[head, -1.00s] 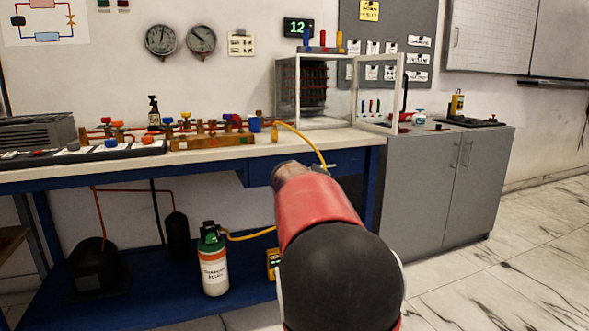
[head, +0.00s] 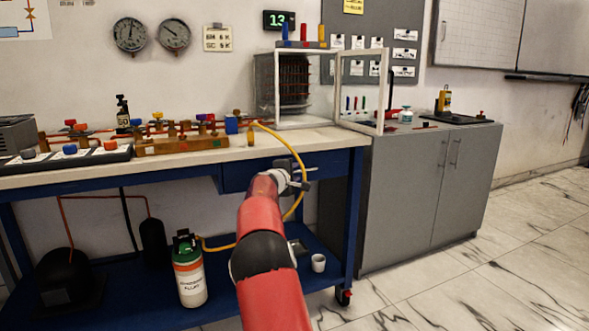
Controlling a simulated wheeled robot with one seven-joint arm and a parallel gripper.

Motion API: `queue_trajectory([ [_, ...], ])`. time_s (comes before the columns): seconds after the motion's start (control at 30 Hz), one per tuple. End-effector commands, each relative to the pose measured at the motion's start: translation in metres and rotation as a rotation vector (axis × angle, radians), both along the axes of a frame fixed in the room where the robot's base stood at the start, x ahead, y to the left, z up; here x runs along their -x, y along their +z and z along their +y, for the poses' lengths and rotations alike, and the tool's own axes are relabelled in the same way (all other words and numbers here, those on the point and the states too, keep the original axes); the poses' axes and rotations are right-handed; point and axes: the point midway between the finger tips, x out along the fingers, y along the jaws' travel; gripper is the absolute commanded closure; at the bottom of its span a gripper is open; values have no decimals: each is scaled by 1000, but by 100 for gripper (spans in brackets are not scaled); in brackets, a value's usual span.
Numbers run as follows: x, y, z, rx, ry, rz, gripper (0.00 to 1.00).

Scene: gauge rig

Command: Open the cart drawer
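The cart is a blue bench with a pale top (head: 200,160). Its blue drawer (head: 238,178) sits just under the top, right of the middle, and looks shut. My red arm reaches up from the bottom of the head view to the drawer front. My gripper (head: 300,180) is in front of the drawer, close to the grey handle (head: 304,168). The gripper is small and seen from behind, so its fingers and any contact with the handle cannot be made out. My arm hides part of the drawer's lower edge.
A yellow hose (head: 303,190) loops down past my gripper. A green-topped bottle (head: 190,272) and a white cup (head: 318,262) stand on the lower shelf (head: 225,293). A grey cabinet (head: 410,195) is to the right. Marble floor (head: 480,275) is free at the lower right.

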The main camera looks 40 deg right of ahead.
Motion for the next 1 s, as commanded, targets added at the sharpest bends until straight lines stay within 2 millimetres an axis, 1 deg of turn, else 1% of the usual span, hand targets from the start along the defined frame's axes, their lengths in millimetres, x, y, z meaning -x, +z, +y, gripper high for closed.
queue_trajectory([
  [0.1,-3,0,-7,0,-1,0,67],
  [0.37,-4,-2,-8,-1,0,1,67],
  [0.47,-4,-2,-8,-1,0,1,78],
  [0.63,-4,-2,-8,-1,0,0,100],
  [1.0,-3,-3,-8,-1,-1,0,100],
])
